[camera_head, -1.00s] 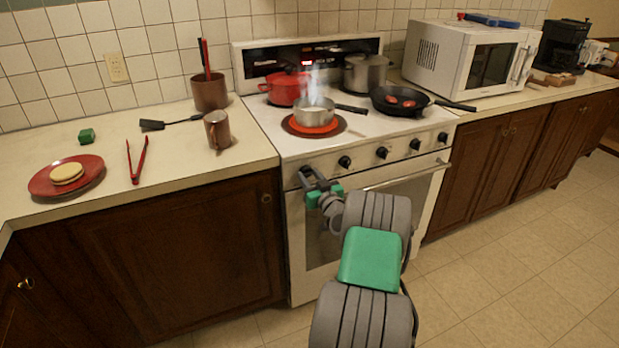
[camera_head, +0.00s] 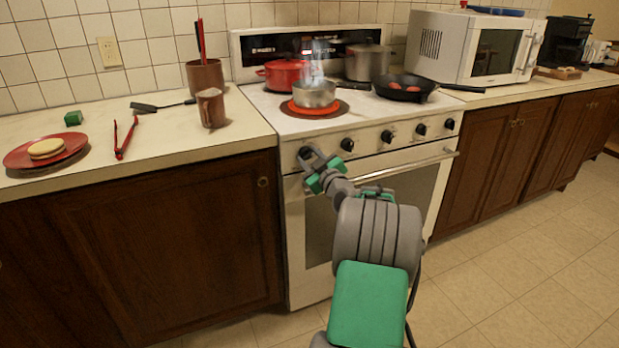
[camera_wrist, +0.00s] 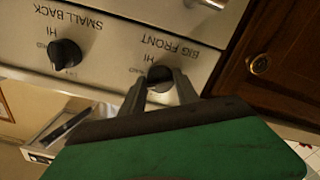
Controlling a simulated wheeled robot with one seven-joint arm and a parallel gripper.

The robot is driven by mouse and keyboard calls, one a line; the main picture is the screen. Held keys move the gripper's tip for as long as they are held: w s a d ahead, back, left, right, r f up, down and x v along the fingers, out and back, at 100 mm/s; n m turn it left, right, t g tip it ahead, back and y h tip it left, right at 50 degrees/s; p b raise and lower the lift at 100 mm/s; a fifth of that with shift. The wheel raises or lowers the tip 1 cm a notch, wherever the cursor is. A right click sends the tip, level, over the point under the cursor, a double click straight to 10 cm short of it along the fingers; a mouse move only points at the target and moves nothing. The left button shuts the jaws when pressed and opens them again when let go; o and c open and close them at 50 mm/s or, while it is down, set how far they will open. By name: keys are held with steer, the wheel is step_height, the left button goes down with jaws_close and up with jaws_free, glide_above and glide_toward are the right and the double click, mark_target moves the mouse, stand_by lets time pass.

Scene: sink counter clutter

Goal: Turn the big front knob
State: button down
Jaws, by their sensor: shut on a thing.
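The big front knob (camera_wrist: 159,77) is a round black knob on the stove's front panel, under the upside-down words BIG FRONT in the wrist view. It is the leftmost knob in the head view (camera_head: 305,153), partly covered by my gripper (camera_head: 313,163). In the wrist view my gripper (camera_wrist: 160,82) has one finger on each side of the knob and is shut on it. The gripper sits tilted relative to the panel. The knob's pointer is hard to make out.
The small back knob (camera_wrist: 65,54) is beside the held one, with more knobs along the panel. The oven handle (camera_head: 405,168) runs below. A steaming pot (camera_head: 314,94) stands on a glowing red burner (camera_head: 300,109). A wooden cabinet (camera_head: 170,235) adjoins the stove's left side.

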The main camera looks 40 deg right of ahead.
steer(key=n+b, duration=0.1)
steer(key=b, duration=0.1)
steer(key=f+n+b, duration=0.1)
steer(key=b, duration=0.1)
steer(key=shift+b, duration=0.35)
steer(key=shift+r+n+b, duration=0.3)
steer(key=shift+n+b, duration=0.5)
steer(key=shift+b, duration=0.4)
steer(key=shift+r+b, duration=0.15)
steer(key=shift+b, duration=0.15)
steer(key=shift+r+n, duration=0.1)
steer(key=shift+n, duration=0.2)
steer(key=c, duration=0.9)
jaws_free()
steer(key=shift+r, duration=0.1)
steer(key=shift+r, duration=0.1)
